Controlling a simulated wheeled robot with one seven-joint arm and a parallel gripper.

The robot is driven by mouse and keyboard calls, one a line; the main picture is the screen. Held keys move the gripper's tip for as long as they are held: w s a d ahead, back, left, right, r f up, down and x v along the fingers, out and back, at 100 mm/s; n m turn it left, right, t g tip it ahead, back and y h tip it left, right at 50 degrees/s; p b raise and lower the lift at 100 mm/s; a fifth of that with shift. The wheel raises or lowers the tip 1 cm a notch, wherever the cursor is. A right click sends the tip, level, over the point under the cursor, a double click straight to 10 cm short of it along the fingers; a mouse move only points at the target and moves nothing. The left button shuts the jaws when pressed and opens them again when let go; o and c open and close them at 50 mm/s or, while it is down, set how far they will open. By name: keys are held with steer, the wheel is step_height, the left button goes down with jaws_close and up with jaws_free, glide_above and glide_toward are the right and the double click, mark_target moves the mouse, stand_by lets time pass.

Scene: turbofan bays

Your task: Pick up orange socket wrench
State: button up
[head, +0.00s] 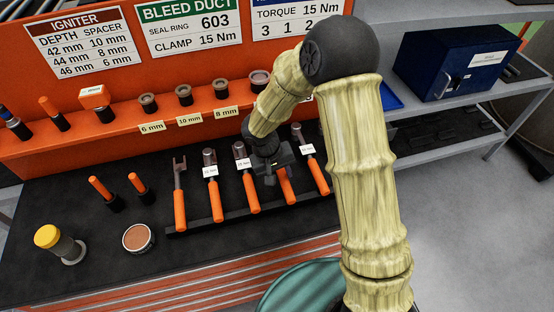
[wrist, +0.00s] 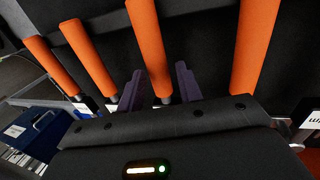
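Several orange-handled wrenches stand in a row in a black rack (head: 232,215) on the bench in the head view. The leftmost has a forked head (head: 179,196); others carry white labels, such as the labelled wrench (head: 247,192). I cannot tell for sure which is the socket wrench. My gripper (head: 270,180) is low over the right half of the row and partly hides one wrench (head: 286,190). In the wrist view my gripper (wrist: 160,82) is open, with dark fingers on either side of one orange handle (wrist: 147,45). Gaps show between fingers and handle.
Neighbouring orange handles (wrist: 88,62) stand close on both sides. Behind is an orange panel with a shelf (head: 120,128) of sockets and small parts. A yellow-capped jar (head: 62,247) and a round tin (head: 138,238) are at the left. A blue box (head: 462,62) sits on the right shelf.

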steer(key=shift+f, duration=0.25)
steer(key=shift+w+p+x, duration=0.15)
steer(key=shift+p+x, duration=0.35)
steer(key=shift+x, duration=0.75)
steer(key=shift+w+p+x, duration=0.2)
steer(key=shift+p+x, duration=0.25)
steer(key=shift+x, duration=0.8)
steer(key=shift+d, duration=0.15)
steer(key=shift+r, duration=0.1)
jaws_close()
steer(key=shift+r, duration=0.1)
step_height(320, 180, up, 10)
steer(key=shift+f+b, duration=0.1)
steer(key=shift+b, duration=0.7)
